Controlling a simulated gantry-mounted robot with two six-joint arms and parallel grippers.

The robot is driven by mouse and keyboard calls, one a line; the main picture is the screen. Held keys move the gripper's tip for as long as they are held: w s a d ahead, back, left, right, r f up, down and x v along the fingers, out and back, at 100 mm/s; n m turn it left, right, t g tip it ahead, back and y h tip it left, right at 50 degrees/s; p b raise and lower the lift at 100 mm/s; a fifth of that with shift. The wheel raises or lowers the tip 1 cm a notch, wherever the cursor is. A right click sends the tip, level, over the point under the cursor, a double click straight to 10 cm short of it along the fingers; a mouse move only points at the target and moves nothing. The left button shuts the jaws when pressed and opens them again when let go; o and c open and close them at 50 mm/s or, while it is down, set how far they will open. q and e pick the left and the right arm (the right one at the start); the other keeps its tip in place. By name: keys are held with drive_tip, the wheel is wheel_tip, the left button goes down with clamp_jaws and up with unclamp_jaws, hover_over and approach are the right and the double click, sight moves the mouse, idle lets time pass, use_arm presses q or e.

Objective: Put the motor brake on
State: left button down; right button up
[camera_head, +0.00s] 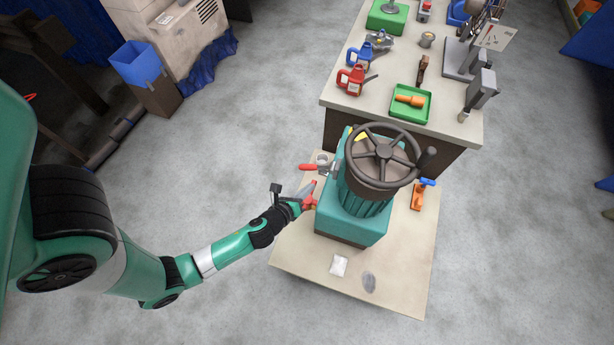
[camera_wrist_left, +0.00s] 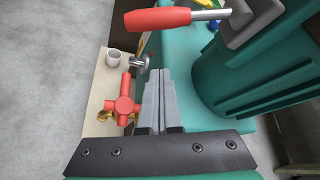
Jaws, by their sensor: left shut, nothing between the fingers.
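A teal motor housing (camera_head: 356,226) with a dark handwheel (camera_head: 383,157) on top stands on a low beige table. A lever with a red grip (camera_head: 308,167) sticks out from its left side; in the left wrist view the red grip (camera_wrist_left: 157,18) lies across the top, joined to a grey metal part at right. My left gripper (camera_head: 312,187) is shut and empty, just below the lever and apart from it. Its grey fingers (camera_wrist_left: 164,100) point toward the lever in the left wrist view. A red cross-shaped knob (camera_wrist_left: 124,105) sits left of the fingers. My right gripper is not in view.
The low table (camera_head: 400,285) holds a white packet (camera_head: 338,265), a grey piece (camera_head: 369,281) and an orange tool with a blue top (camera_head: 420,195). A cup (camera_wrist_left: 113,57) stands beyond the knob. A bench (camera_head: 440,105) with oil cans and trays stands behind.

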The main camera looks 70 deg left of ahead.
sight(315, 168)
use_arm(q)
drive_tip(key=shift+w+a+r+p, duration=0.25)
drive_tip(key=shift+a+r+p, duration=0.3)
drive_tip(key=shift+a+p, duration=0.35)
drive_tip(key=shift+w+a+r+p, duration=0.25)
drive_tip(key=shift+a+r+p, duration=0.3)
drive_tip(key=shift+a+p, duration=0.35)
drive_tip(key=shift+d, duration=0.15)
drive_tip(key=shift+s+r+p, duration=0.1)
drive_tip(key=shift+r+p, duration=0.1)
drive_tip(key=shift+p, duration=0.25)
